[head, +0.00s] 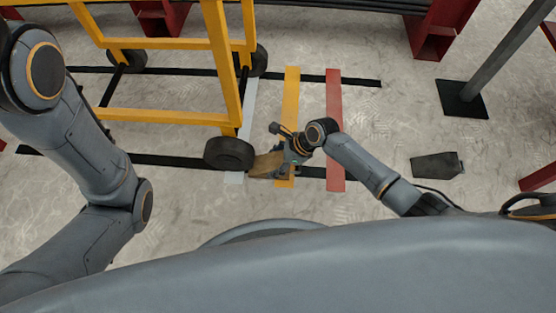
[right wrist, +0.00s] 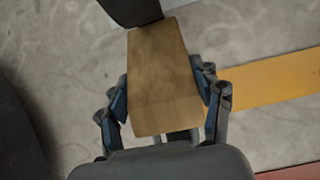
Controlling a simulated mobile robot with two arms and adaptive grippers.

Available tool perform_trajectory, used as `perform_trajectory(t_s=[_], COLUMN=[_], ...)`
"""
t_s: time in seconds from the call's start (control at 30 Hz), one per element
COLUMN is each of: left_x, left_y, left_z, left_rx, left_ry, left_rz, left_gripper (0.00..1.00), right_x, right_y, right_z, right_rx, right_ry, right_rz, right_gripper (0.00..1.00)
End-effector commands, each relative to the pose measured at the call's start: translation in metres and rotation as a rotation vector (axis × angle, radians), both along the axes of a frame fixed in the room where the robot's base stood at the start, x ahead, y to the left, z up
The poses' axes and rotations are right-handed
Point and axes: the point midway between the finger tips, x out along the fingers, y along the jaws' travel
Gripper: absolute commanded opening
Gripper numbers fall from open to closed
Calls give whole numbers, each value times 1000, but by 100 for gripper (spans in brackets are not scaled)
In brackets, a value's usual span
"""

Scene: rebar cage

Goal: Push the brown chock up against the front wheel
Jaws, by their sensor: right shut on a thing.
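The brown chock (head: 266,165) lies on the floor just right of the front wheel (head: 229,153) of the yellow cart (head: 166,117). My right gripper (head: 284,159) is shut on the chock from its right side. In the right wrist view the chock (right wrist: 160,75) sits between both fingers (right wrist: 164,96), and its far end is at the dark wheel (right wrist: 131,10). I cannot tell whether chock and wheel touch or a thin gap is left. My left arm shows at the left of the head view, but its gripper is out of view.
White, yellow (head: 292,80) and red (head: 334,120) strips cross the floor by the cart. A dark wedge-shaped block (head: 436,166) lies at the right. A grey post on a black plate (head: 462,99) and red steel supports (head: 432,40) stand at the upper right.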

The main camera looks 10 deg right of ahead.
Motion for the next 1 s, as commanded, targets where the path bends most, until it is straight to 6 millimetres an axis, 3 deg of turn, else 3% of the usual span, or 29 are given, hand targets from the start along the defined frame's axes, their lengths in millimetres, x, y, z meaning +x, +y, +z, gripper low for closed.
perform_trajectory(t_s=[1.0], left_x=[1], left_y=[0], left_z=[7], left_rx=[0], left_ry=[2], left_rz=[0], left_gripper=[88], right_x=[8], right_y=[27], right_z=[0], right_rx=[1], right_ry=[-3], right_rz=[0], right_gripper=[26])
